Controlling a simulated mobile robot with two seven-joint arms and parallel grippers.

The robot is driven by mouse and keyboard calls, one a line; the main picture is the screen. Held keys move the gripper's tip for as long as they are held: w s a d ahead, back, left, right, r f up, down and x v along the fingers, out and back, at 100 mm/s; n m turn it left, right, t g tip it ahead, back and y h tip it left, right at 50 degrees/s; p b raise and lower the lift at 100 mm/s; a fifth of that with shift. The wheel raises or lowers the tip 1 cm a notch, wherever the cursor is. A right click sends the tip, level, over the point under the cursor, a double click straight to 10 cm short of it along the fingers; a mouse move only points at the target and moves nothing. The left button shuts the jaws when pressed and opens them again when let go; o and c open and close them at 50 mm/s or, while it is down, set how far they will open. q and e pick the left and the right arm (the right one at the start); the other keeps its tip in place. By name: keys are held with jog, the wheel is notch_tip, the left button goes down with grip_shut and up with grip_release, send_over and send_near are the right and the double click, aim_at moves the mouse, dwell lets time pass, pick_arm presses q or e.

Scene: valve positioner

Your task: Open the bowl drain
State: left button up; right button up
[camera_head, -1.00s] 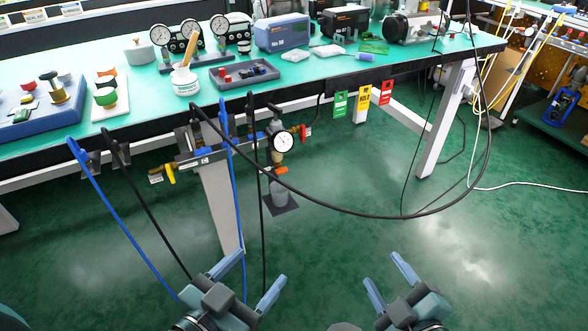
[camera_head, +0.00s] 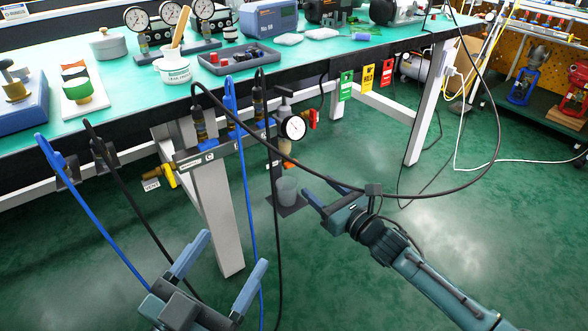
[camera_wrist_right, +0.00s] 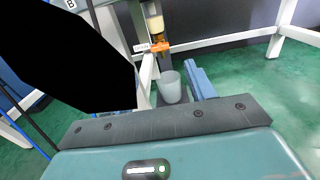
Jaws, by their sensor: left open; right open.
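The filter unit with a round white gauge (camera_head: 293,128) hangs under the bench edge. Its bowl (camera_wrist_right: 155,22) and the orange drain handle (camera_wrist_right: 160,47) at its lower end show in the right wrist view. A grey cup (camera_head: 288,190) stands below the drain; it also shows in the right wrist view (camera_wrist_right: 170,87). My right gripper (camera_head: 318,195) is open and empty, just right of the cup, below the drain and apart from the handle. My left gripper (camera_head: 234,250) is open and empty, low in front of the bench leg.
Blue and black hoses (camera_head: 243,190) hang in front of the bench leg. A yellow vent valve (camera_head: 167,175) is left on the rail; a red handle (camera_head: 313,118) is beside the gauge. A black shape blocks the right wrist view's left.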

aim_at(293, 165)
pick_arm(q)
jog(key=shift+w+a+r+m+t+h+b, duration=0.15)
jog(key=shift+r+m+t+h+b, duration=0.1)
jog(key=shift+r+m+h+b, duration=0.25)
jog(key=shift+w+d+r+m+t+h+b, duration=0.1)
jog(key=shift+w+r+m+t+h+b, duration=0.15)
jog(key=shift+r+h+b, duration=0.4)
jog(key=shift+w+a+r+m+t+h+b, duration=0.1)
jog(key=shift+r+m+t+h+b, duration=0.3)
jog(key=shift+r+b, duration=0.3)
pick_arm(e)
jog(key=shift+x, duration=5.2)
jog(key=c, duration=1)
